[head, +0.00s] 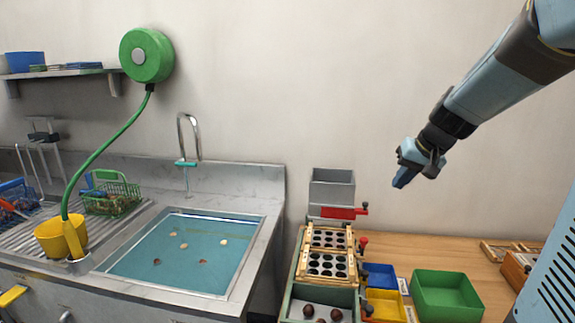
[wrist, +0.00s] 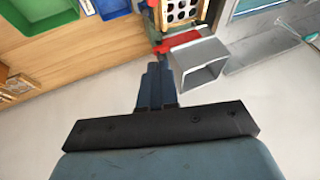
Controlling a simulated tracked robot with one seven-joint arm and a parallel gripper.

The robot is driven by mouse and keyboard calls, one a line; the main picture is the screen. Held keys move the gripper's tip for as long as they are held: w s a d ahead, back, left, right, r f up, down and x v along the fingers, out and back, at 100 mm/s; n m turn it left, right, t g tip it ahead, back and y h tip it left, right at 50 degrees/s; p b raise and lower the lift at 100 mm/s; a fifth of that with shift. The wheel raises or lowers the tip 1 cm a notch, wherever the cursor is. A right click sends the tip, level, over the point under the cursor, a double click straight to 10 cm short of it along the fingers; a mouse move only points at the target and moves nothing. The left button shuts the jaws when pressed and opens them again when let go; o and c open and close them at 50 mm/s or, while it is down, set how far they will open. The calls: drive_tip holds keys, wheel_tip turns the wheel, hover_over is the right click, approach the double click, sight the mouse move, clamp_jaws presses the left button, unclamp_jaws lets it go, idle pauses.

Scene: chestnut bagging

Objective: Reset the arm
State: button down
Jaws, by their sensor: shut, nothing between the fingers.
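My arm reaches in from the upper right of the head view. My gripper (head: 402,182) hangs in the air above the wooden bench, in front of the plain wall, with its fingers pointing down and to the left. In the wrist view my gripper (wrist: 156,68) shows its blue fingers together with nothing between them. It touches nothing that I can see. The grey hopper (head: 332,188) with its red slide stands to the left of and below my gripper. It also shows in the wrist view (wrist: 200,60), just to the right of the fingertips.
A wooden frame with round holes (head: 327,266) sits below the hopper. Green (head: 446,296), blue (head: 379,276) and yellow (head: 385,306) trays stand on the bench (head: 470,262). A water-filled sink (head: 180,255) is at left. The air around my gripper is clear.

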drive_tip(key=s+a+r+h, duration=0.1)
drive_tip(key=s+a, duration=0.1)
drive_tip(key=s, duration=0.9)
drive_tip(key=s+a+r+n+h, duration=0.1)
drive_tip(key=s+a+h, duration=0.1)
drive_tip(key=s, duration=0.9)
drive_tip(key=shift+a+n, duration=0.3)
drive_tip(key=shift+a, duration=0.3)
